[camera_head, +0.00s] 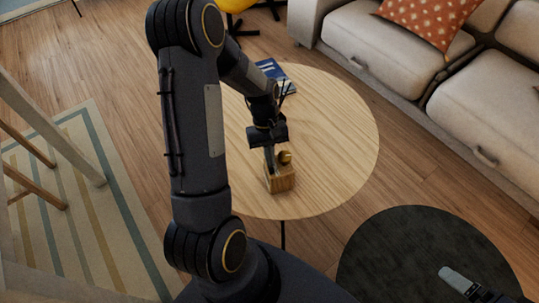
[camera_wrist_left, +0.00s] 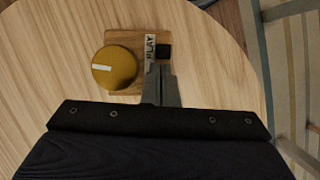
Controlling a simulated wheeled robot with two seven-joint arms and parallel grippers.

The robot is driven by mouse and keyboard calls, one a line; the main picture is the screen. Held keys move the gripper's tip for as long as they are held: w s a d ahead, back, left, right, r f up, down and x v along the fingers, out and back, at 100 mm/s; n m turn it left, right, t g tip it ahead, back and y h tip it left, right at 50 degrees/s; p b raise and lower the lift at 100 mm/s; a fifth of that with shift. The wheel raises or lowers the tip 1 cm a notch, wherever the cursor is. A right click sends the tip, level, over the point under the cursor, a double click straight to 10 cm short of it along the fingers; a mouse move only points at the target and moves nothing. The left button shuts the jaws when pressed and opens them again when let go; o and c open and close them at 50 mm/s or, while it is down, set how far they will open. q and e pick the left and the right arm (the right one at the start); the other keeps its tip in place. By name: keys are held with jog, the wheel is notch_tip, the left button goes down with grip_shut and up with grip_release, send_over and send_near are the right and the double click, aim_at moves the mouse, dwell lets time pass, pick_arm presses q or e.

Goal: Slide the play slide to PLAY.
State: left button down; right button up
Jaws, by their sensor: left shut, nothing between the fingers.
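A small wooden box (camera_head: 281,180) stands on the round table and carries a gold knob (camera_head: 285,157). In the left wrist view the knob (camera_wrist_left: 115,70) has a white mark, and a white label strip (camera_wrist_left: 150,47) reads PLAY. A small black square piece (camera_wrist_left: 164,52), perhaps the play slide, sits beside the label. My left gripper (camera_head: 269,157) points down at the box. Its fingers (camera_wrist_left: 160,88) are shut and empty, with tips close to the black piece; I cannot tell if they touch it. My right gripper (camera_head: 456,281) shows only partly, at the lower right.
The round wooden table (camera_head: 345,135) is mostly clear, with a blue book (camera_head: 272,70) at its far side. A beige sofa (camera_head: 385,50) stands behind to the right. A dark round pouf or rug (camera_head: 400,245) lies at the lower right, below my right gripper.

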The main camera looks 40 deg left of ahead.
pick_arm(q)
jog(key=p+v, duration=0.1)
jog(key=v, duration=0.6)
jog(key=shift+a+r+p, duration=0.2)
jog(key=shift+r+p, duration=0.1)
jog(key=shift+p, duration=0.1)
jog(key=shift+w, duration=0.1)
notch_tip(320, 180, up, 11)
jog(key=m+t, duration=0.3)
jog(key=t, duration=0.1)
send_over(270, 172)
jog(key=s+d+r+m+t, duration=0.45)
jog(key=s+d, duration=0.25)
jog(key=s, duration=0.3)
notch_tip(270, 172, up, 17)
jog(key=m+p, duration=0.1)
jog(key=p, duration=1.5)
jog(key=shift+s+p, duration=0.2)
jog(key=shift+p, duration=0.2)
